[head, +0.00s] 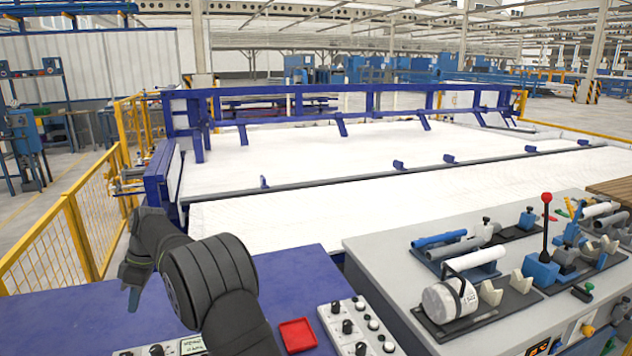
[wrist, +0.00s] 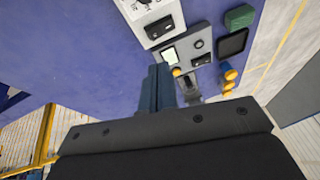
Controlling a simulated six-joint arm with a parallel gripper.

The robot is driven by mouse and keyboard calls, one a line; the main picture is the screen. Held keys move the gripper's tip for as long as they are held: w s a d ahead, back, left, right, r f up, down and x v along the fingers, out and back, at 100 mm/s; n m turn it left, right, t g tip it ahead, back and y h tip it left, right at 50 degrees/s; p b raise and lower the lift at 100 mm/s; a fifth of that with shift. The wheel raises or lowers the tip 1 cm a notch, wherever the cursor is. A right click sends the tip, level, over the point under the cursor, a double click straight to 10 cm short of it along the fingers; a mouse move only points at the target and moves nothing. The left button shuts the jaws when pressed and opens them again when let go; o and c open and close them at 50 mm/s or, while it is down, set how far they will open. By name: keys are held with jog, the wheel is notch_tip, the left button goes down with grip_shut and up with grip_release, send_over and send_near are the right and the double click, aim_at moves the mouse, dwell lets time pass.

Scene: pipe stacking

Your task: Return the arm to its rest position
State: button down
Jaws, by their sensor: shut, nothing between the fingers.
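My gripper (head: 132,290) hangs at the left of the head view, fingers pointing down, above the left part of the blue console top (head: 90,318). Its fingers are closed together with nothing between them. In the wrist view the shut fingers (wrist: 160,85) point toward the console's control panels. My dark arm runs up from the bottom of the head view and bends left to the gripper. No pipe is in my gripper.
A red tray (head: 298,335) and a knob panel (head: 357,325) lie right of my arm. The grey bench (head: 390,250) holds pipes in cradles, a white cylinder (head: 450,300) and a red-knobbed lever (head: 546,215). A yellow fence (head: 75,225) stands at left, beyond the console.

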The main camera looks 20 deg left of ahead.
jog(key=shift+w+d+r+n+g, duration=0.2)
jog(key=shift+w+r+n, duration=0.1)
jog(key=shift+w+r, duration=0.1)
jog(key=shift+w+d+r+n+g, duration=0.1)
jog(key=shift+w+r+n+g, duration=0.1)
jog(key=shift+w+r+n, duration=0.15)
jog(key=c, duration=1.9)
grip_release()
jog(key=shift+c, duration=0.2)
jog(key=o, duration=1.9)
jog(key=shift+t+y, duration=0.6)
jog(key=w+d, duration=0.1)
jog(key=d, duration=0.1)
jog(key=w+d+r, duration=0.1)
jog(key=d, duration=0.2)
jog(key=w+d+r, duration=0.1)
jog(key=w+d, duration=0.1)
jog(key=d, duration=0.1)
jog(key=shift+r, duration=0.25)
jog(key=shift+o, duration=0.2)
jog(key=x, duration=1)
jog(key=shift+w+d+r, duration=0.1)
jog(key=v, duration=1)
